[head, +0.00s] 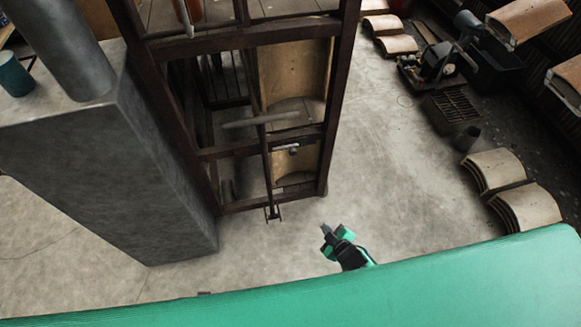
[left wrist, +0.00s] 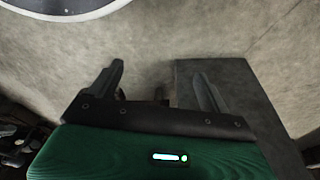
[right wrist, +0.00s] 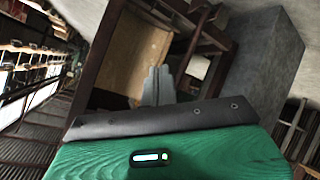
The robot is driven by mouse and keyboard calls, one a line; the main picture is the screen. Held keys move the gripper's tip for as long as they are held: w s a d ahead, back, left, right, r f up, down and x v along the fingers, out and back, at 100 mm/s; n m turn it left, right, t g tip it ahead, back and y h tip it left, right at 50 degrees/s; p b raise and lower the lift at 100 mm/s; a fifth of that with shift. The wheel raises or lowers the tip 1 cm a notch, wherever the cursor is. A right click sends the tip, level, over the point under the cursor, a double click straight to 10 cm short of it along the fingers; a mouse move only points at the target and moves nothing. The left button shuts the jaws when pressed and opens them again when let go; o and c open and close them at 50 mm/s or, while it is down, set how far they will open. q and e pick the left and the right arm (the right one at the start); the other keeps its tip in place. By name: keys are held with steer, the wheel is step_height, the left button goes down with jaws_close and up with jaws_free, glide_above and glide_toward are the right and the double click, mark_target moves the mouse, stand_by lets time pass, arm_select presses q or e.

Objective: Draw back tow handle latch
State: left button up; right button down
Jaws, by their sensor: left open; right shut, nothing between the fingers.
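A dark brown metal frame cart (head: 335,85) stands in the middle of the head view. A tow bar (head: 267,165) runs down its near side, with a pale grey cross handle (head: 262,120) and a small forked lower end (head: 272,213). A small metal fitting (head: 287,149) sits beside the bar; I cannot tell if it is the latch. My right gripper (head: 327,231) is shut and empty, apart from the cart, right of its near corner. The right wrist view shows its closed fingers (right wrist: 157,84) in front of the cart frame. My left gripper (left wrist: 160,85) is open and empty, over floor and a grey block.
A large grey block (head: 175,170) with a round column stands close left of the cart. Curved tan panels (head: 530,205) and a dark machine (head: 440,60) lie along the right. The floor (head: 400,170) between the cart and the panels is clear.

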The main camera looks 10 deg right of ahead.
arm_select(q)
step_height(320, 180, up, 14)
steer(key=w+t+b, duration=0.1)
steer(key=b, duration=1)
steer(key=shift+b, duration=0.4)
arm_select(e)
steer(key=w+a+r+n+t+y, duration=0.3)
steer(key=w+a+r+n, duration=0.1)
steer(key=r, duration=0.5)
steer(key=w+a+r+n+t+y, duration=0.3)
steer(key=w+r, duration=0.3)
steer(key=r, duration=0.2)
steer(key=shift+a+r+n, duration=0.35)
steer(key=shift+a+n, duration=0.2)
steer(key=shift+n, duration=0.15)
arm_select(q)
steer(key=shift+d, duration=0.1)
arm_select(e)
steer(key=x, duration=1)
arm_select(q)
steer(key=shift+b+v, duration=0.35)
steer(key=shift+v, duration=0.55)
arm_select(e)
steer(key=shift+w+d+f, duration=0.15)
steer(key=shift+d+f, duration=0.25)
steer(key=shift+d, duration=0.45)
steer(key=shift+w+d+f, duration=0.15)
steer(key=shift+d+f, duration=0.25)
steer(key=shift+d, duration=0.45)
steer(key=shift+d, duration=0.1)
